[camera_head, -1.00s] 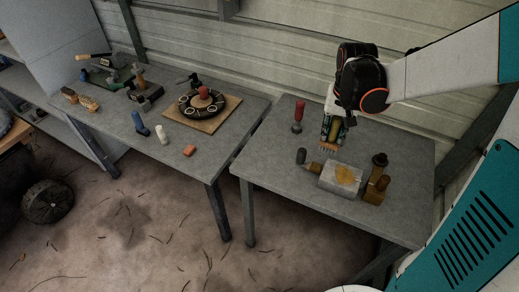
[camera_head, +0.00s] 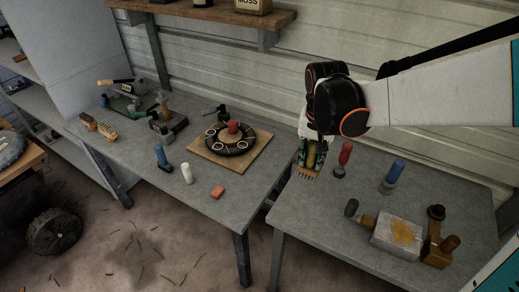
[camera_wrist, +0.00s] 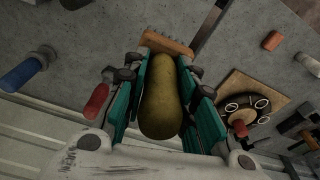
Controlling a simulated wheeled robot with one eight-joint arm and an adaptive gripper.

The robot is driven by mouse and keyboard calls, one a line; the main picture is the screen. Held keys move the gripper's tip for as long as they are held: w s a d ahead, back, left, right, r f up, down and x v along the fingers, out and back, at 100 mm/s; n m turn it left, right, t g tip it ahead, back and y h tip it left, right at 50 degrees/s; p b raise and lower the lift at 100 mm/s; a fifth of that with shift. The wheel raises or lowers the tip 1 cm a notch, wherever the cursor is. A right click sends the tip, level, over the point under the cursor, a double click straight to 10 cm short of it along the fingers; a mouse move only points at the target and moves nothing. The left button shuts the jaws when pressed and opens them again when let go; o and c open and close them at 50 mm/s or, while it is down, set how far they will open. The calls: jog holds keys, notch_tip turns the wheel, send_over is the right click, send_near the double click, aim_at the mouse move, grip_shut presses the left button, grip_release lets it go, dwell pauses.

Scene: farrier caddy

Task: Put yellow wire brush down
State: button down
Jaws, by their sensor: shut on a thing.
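My gripper (camera_head: 311,152) is shut on the yellow wire brush (camera_head: 308,174), near the back left corner of the right table (camera_head: 330,215). In the wrist view the brush's yellow handle (camera_wrist: 161,100) lies between the teal fingers of my gripper (camera_wrist: 160,85). The brush's bristle head (camera_wrist: 166,43) shows beyond the fingertips. The bristles point down in the head view. I cannot tell whether they touch the table top.
A red-handled tool (camera_head: 344,158) stands close right of the brush, and a blue-handled one (camera_head: 393,177) farther right. A grey block (camera_head: 390,243) and brass pieces (camera_head: 440,247) sit at front right. The left table holds a round black caddy (camera_head: 231,145) on a board.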

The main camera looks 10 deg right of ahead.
notch_tip(320, 180, down, 14)
jog(key=b, duration=0.4)
jog(key=shift+w+r, duration=0.1)
jog(key=shift+r, duration=0.1)
jog(key=shift+f+b, duration=0.15)
jog(key=shift+b, duration=0.15)
jog(key=c, duration=1.3)
grip_release()
